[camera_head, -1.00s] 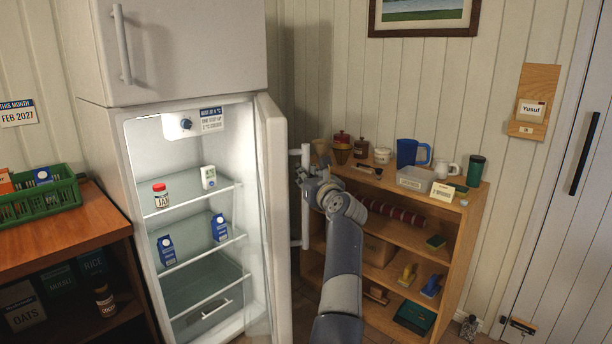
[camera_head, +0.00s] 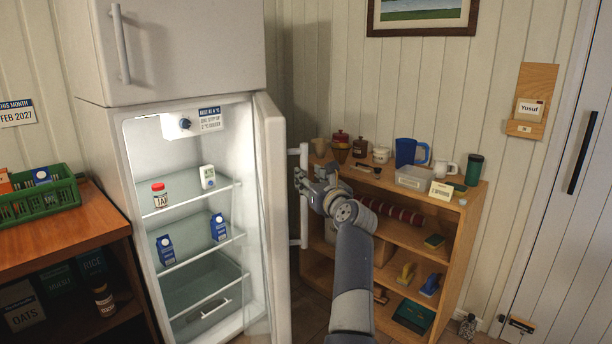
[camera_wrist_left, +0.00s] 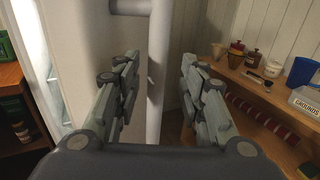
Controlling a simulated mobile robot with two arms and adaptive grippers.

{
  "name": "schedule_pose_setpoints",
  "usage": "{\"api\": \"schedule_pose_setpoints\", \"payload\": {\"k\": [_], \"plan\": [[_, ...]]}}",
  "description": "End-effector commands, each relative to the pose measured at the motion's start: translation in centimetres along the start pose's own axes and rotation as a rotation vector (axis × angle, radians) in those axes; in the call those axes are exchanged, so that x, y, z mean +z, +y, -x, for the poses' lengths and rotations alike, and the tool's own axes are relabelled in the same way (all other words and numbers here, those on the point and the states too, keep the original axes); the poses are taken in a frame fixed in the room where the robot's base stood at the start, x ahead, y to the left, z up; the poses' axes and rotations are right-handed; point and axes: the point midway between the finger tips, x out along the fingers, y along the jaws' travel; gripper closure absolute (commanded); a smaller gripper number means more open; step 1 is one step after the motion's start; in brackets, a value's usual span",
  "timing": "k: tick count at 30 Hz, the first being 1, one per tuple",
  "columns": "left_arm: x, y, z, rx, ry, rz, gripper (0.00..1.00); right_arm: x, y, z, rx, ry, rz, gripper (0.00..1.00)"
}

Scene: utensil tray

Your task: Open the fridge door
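The white fridge door (camera_head: 272,200) stands wide open, swung out to the right, and the lit shelves of the fridge (camera_head: 200,210) show. Its upright white bar handle (camera_head: 304,215) faces right; it also shows in the left wrist view (camera_wrist_left: 155,100). My left gripper (camera_head: 312,178) is at the middle of the handle. In the left wrist view, the fingers of this gripper (camera_wrist_left: 158,75) are spread, with the bar between them in the picture and a gap on each side. My right gripper is not in view.
A wooden shelf unit (camera_head: 470,225) with mugs, jars and brushes stands close behind and right of my left arm. A wooden counter (camera_head: 60,235) with a green crate (camera_head: 40,207) is left of the fridge. The shut freezer door (camera_head: 185,50) is above.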

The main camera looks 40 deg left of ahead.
Motion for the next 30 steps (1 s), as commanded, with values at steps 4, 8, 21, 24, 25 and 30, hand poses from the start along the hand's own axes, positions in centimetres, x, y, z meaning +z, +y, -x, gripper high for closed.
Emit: {"api": "schedule_pose_setpoints", "payload": {"k": [4,8,21,24,25,30], "plan": [[-0.1,-0.1,2.4,-0.002,0.002,0.0,0.62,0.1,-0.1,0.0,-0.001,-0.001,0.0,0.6],[-0.1,-0.1,3.6,-0.001,0.002,-0.001,0.62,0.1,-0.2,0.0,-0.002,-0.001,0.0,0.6],[-0.3,-0.4,4.1,-0.005,-0.01,-0.047,0.9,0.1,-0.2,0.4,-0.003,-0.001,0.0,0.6],[-1.3,-1.8,4.4,-0.028,-0.061,-0.229,1.0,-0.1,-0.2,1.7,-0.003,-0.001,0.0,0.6],[-2.0,-2.5,4.7,-0.041,-0.086,-0.316,1.0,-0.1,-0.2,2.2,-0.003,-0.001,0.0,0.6],[-10.1,-8.3,8.6,-0.217,-0.3,-1.001,1.0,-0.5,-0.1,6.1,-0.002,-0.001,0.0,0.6]]}}
